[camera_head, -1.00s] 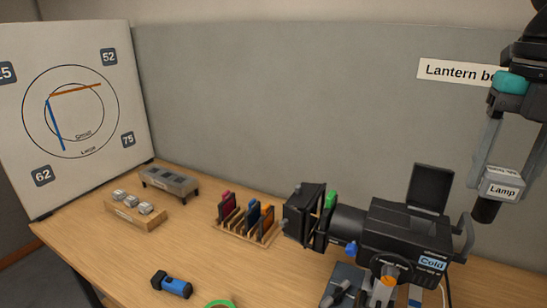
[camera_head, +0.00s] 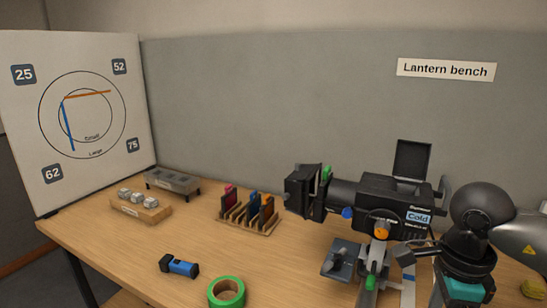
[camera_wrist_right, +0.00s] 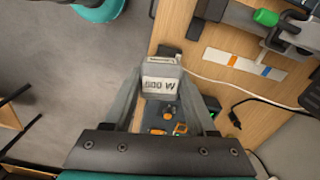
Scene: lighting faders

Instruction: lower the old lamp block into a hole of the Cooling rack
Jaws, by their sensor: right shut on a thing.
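My right gripper (camera_wrist_right: 162,92) is shut on the old lamp block (camera_wrist_right: 160,72), a pale grey block with a wattage label, in the right wrist view. My left gripper is not in view.
A wooden holder (camera_head: 140,208) with pale blocks stands before the rack. A slotted stand (camera_head: 247,222) with coloured pieces and the black lantern (camera_head: 385,205), lid raised, stand to its right. A blue torch (camera_head: 180,267) and green tape (camera_head: 227,291) lie in front. The left front bench is clear.

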